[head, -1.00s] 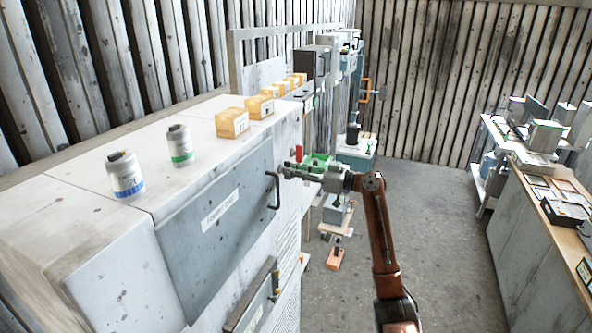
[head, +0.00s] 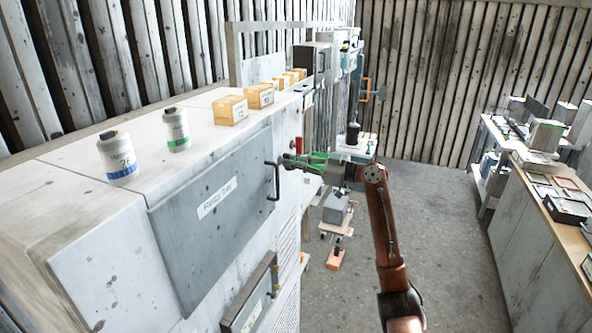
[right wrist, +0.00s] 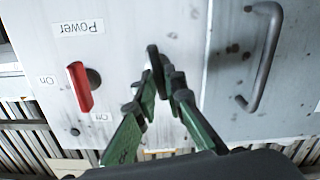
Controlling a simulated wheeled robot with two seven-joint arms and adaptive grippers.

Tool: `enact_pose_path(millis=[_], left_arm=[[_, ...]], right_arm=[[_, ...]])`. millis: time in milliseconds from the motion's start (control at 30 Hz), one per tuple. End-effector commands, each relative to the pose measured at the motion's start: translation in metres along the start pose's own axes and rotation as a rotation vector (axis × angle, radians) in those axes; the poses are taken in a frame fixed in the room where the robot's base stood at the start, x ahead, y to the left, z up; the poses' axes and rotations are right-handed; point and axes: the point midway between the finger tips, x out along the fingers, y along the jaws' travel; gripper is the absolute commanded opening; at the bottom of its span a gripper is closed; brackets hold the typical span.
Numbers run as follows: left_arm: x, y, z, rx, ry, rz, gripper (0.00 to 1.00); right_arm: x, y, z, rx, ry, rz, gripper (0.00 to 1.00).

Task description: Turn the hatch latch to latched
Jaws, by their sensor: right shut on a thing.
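The hatch (head: 222,232) is a grey panel with a label on the front of the pale housing; it lies flush and looks closed. Its dark bar handle (head: 274,182) is at its right edge and also shows in the right wrist view (right wrist: 266,60). The small dark latch (right wrist: 152,58) sits on the housing face between the handle and a red switch. My right gripper (head: 288,160) reaches it from the right. In the right wrist view its green fingers (right wrist: 164,78) are shut on the latch, partly hiding it, so its exact angle is hard to tell. My left gripper is not in view.
The red power switch (right wrist: 80,87) with On and Off labels is close beside the fingers. Two white bottles (head: 117,158) (head: 177,130) and several yellow boxes (head: 231,110) stand on top of the housing. A lower panel (head: 250,300) juts out. The floor (head: 430,230) at right is clear.

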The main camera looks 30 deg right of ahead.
Motion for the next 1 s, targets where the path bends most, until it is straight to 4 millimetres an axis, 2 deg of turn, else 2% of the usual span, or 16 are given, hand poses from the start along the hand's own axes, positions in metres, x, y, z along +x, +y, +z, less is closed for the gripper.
enact_pose_path(millis=[33, 300, 600, 1000], left_arm=[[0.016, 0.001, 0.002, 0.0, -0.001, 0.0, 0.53], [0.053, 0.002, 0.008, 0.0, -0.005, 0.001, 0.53], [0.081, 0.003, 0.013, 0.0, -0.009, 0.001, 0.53], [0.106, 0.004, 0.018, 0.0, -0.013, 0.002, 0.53]], right_arm=[[0.0, -0.001, 0.005, -0.046, 0.003, 0.004, 0.0], [0.0, -0.002, 0.004, -0.299, 0.004, 0.003, 0.0], [0.001, -0.004, 0.003, -0.585, 0.004, 0.003, 0.0], [0.0, -0.005, 0.003, -0.96, 0.003, 0.004, 0.0]])
